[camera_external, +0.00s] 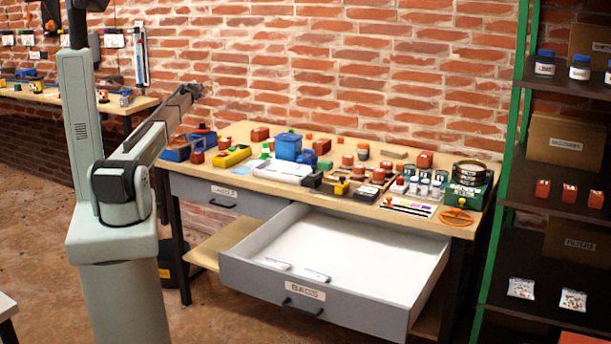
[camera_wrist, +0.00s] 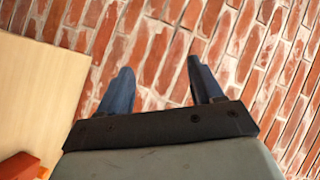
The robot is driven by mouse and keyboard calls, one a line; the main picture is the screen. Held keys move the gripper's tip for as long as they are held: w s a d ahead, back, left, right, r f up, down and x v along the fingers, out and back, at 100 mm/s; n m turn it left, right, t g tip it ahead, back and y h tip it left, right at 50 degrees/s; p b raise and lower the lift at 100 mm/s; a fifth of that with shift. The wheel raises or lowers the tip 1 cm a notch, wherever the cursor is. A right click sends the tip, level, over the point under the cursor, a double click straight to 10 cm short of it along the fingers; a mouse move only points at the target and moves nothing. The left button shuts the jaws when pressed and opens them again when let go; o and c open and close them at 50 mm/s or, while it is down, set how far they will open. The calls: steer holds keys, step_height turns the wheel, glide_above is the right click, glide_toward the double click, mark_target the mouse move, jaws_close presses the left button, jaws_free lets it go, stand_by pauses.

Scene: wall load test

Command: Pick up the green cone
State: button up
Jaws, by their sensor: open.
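A small green shape (camera_external: 265,153) stands on the left half of the workbench (camera_external: 240,132), in front of a blue box; it may be the green cone, but it is too small to be sure. My gripper (camera_external: 197,90) is raised in front of the brick wall, above and left of the bench's back left corner. In the wrist view its two fingers (camera_wrist: 158,72) are apart with only wall between them. No green cone shows in the wrist view.
Many small parts crowd the bench, with a blue box (camera_external: 288,147) and a yellow block (camera_external: 232,157) near the green shape. An open drawer (camera_external: 350,244) juts out in front. A shelf rack (camera_external: 512,130) stands right. A red-orange object (camera_wrist: 20,167) shows in the wrist view.

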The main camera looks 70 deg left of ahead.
steer(key=w+d+f+n+h, duration=0.1)
steer(key=w+f+n+h, duration=0.1)
steer(key=w, duration=0.5)
steer(key=w+d+f+n+h, duration=0.1)
steer(key=w+d+f+h, duration=0.1)
steer(key=w, duration=0.5)
steer(key=n+g+h, duration=0.3)
steer(key=n+h, duration=0.2)
steer(key=h, duration=0.5)
glide_toward(292, 130)
steer(key=f, duration=0.3)
steer(key=a+f, duration=0.1)
steer(key=f, duration=0.3)
steer(key=shift+w+a+f, duration=0.1)
steer(key=shift+a, duration=0.1)
steer(key=shift+w+a+f, duration=0.1)
steer(key=shift+a+f, duration=0.05)
steer(key=shift+f, duration=0.75)
steer(key=shift+s+a+f, duration=0.1)
steer(key=shift+a+f, duration=0.1)
steer(key=shift+f, duration=0.65)
steer(key=shift+w+a+f, duration=0.1)
steer(key=shift+a+f, duration=0.05)
steer(key=shift+f, duration=0.75)
steer(key=shift+c, duration=0.3)
steer(key=c, duration=1)
